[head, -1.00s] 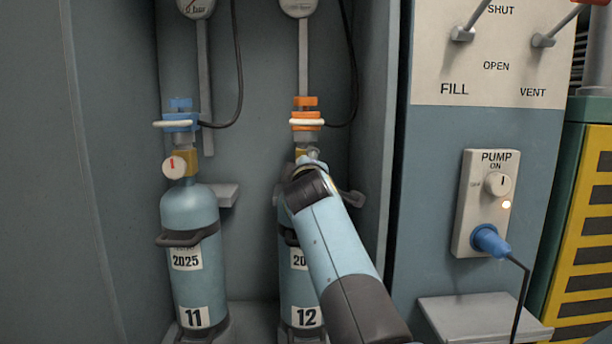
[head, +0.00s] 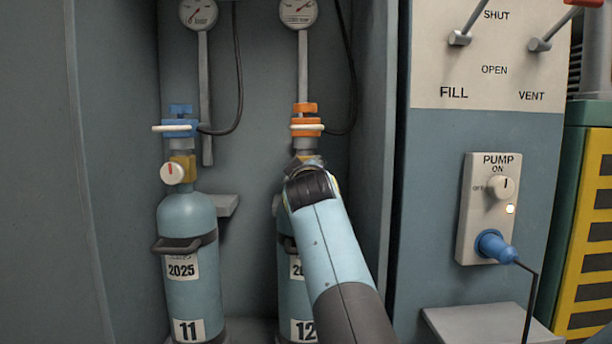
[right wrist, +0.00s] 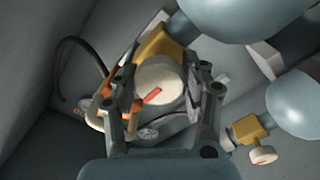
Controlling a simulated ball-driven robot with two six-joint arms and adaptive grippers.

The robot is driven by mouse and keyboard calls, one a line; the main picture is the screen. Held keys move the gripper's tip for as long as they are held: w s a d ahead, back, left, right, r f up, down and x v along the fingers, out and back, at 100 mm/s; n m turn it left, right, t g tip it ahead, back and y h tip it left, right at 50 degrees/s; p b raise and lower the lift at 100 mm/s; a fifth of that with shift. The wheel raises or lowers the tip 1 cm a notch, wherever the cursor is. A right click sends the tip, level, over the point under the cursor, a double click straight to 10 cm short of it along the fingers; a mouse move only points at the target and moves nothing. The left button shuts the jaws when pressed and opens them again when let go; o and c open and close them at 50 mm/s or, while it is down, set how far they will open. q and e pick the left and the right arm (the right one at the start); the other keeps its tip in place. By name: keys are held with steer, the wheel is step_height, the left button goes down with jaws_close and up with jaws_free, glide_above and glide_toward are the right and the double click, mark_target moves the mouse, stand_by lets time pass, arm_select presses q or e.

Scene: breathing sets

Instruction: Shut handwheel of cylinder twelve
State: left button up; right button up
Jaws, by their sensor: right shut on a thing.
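Cylinder twelve (head: 303,328) is a light blue bottle standing in the bay, largely hidden behind my right arm in the head view. Its orange connector (head: 306,122) is on top of the brass valve. Its handwheel (right wrist: 160,82), a pale round knob with a red mark, shows in the right wrist view in front of the brass valve body (right wrist: 160,44). My right gripper (right wrist: 165,85) is shut on the handwheel, one finger on each side. In the head view my arm hides the handwheel and the fingers. My left gripper is not in view.
Cylinder eleven (head: 188,250) stands to the left, with a blue connector (head: 178,126) and its own handwheel (head: 172,173). The bay's right wall (head: 375,150) is close to my right arm. A pump switch panel (head: 487,205) with a blue plug is further right.

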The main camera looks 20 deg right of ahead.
steer(key=shift+f, duration=0.2)
steer(key=o, duration=1.1)
steer(key=shift+o, duration=0.3)
steer(key=shift+r, duration=0.1)
